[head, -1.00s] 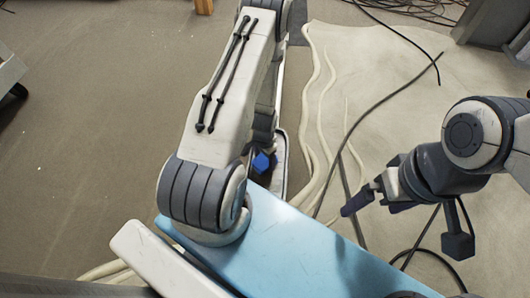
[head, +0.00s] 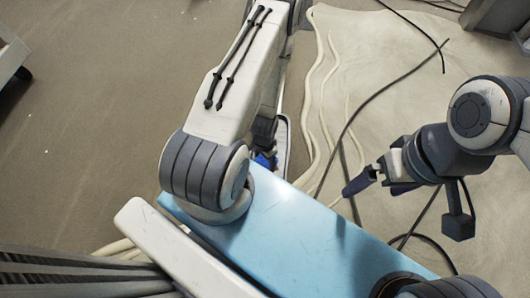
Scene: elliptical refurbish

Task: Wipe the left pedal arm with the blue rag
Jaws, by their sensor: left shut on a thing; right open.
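My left gripper (head: 264,143) is mostly hidden behind my own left arm. It is shut on a small bunched piece of the blue rag (head: 264,161), of which only a bit shows below it. A long grey part with a pale rim, which looks like the left pedal arm (head: 283,150), lies just right of the rag. I cannot tell whether the rag touches it.
Pale cables or creases (head: 318,95) and a black cable (head: 390,85) run over the pale floor covering (head: 400,60). A grey stand (head: 497,18) is at the top right. A pale cart (head: 10,55) is at the left edge. The brown floor at left is clear.

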